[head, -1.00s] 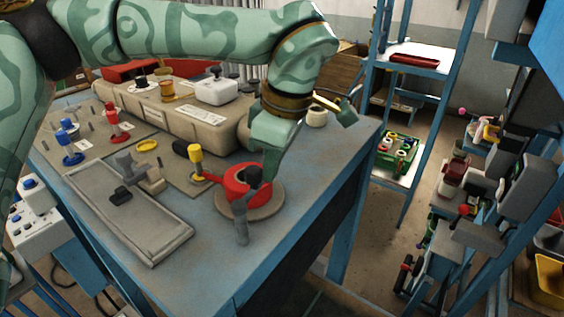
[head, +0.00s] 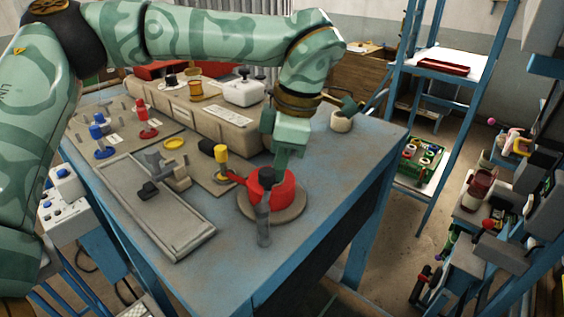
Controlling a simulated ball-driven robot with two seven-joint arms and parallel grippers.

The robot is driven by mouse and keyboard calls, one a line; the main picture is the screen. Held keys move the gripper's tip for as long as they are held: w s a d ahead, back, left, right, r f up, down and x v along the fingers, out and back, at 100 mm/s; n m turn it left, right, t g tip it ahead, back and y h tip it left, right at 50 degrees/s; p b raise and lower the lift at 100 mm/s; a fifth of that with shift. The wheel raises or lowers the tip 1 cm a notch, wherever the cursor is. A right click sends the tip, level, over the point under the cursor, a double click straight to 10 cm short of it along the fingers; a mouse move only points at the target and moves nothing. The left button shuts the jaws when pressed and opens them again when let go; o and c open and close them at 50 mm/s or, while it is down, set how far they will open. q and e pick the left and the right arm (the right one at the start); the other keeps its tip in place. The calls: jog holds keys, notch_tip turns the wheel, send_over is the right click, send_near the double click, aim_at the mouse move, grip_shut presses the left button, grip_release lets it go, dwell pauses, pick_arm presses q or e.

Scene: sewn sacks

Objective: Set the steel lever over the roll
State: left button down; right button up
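The red roll (head: 277,183) sits on a round grey-brown base (head: 286,213) near the table's front right edge. The grey steel lever (head: 263,225) has a dark top end at the roll and reaches down past the roll's near side, beyond the base rim. My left gripper (head: 284,162) points down just above the far side of the roll. Its fingers partly overlap the roll in the picture; I cannot tell whether they touch it or the lever, or how far apart they are. My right gripper is not in view.
A yellow-topped post (head: 221,157) stands left of the roll. A shallow grey tray (head: 187,240) lies further left, with a grey clamp-like piece at it. A long beige block (head: 200,113) lies behind. A small cream cup (head: 341,122) stands at the back right. The front right corner is bare.

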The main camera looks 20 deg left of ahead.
pick_arm(q)
jog(key=shift+s+f, duration=0.1)
jog(key=v, duration=1.6)
jog(key=shift+r, duration=0.25)
